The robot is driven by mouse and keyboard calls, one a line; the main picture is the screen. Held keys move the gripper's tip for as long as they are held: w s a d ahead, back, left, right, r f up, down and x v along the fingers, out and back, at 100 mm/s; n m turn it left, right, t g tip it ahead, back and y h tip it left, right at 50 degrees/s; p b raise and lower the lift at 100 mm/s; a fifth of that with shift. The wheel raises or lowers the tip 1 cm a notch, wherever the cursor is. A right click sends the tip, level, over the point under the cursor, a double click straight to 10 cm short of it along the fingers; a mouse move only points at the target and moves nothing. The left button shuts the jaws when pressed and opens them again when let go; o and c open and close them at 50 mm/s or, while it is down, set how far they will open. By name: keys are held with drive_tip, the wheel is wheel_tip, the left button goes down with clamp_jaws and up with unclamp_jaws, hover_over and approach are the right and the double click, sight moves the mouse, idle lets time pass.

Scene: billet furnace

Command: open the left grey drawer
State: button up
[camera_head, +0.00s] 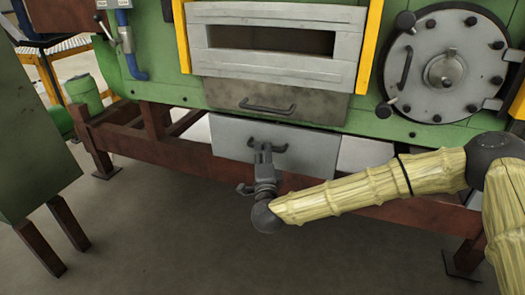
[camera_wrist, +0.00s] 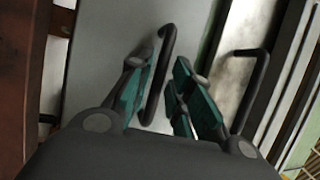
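The left grey drawer (camera_head: 230,135) is a light grey front low under the green furnace, with a dark bar handle (camera_head: 285,148) near its top edge. It looks flush or nearly so; I cannot tell whether it is slightly out. My gripper (camera_head: 263,152) is at this handle, partly covering it. In the wrist view the drawer front (camera_wrist: 100,45) fills the left and middle. The handle (camera_wrist: 162,70) runs between the two teal-padded fingers of my gripper (camera_wrist: 162,72). The fingers are apart on either side of the bar, with a visible gap to the right finger.
A darker grey panel (camera_head: 225,95) with its own handle (camera_head: 267,106) is just above; that handle also shows in the wrist view (camera_wrist: 250,85). A brown beam frame (camera_head: 180,165) runs below the furnace. A round hatch (camera_head: 440,62) is at right. Floor in front is clear.

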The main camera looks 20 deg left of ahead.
drive_tip(key=shift+x, duration=1.3)
clamp_jaws()
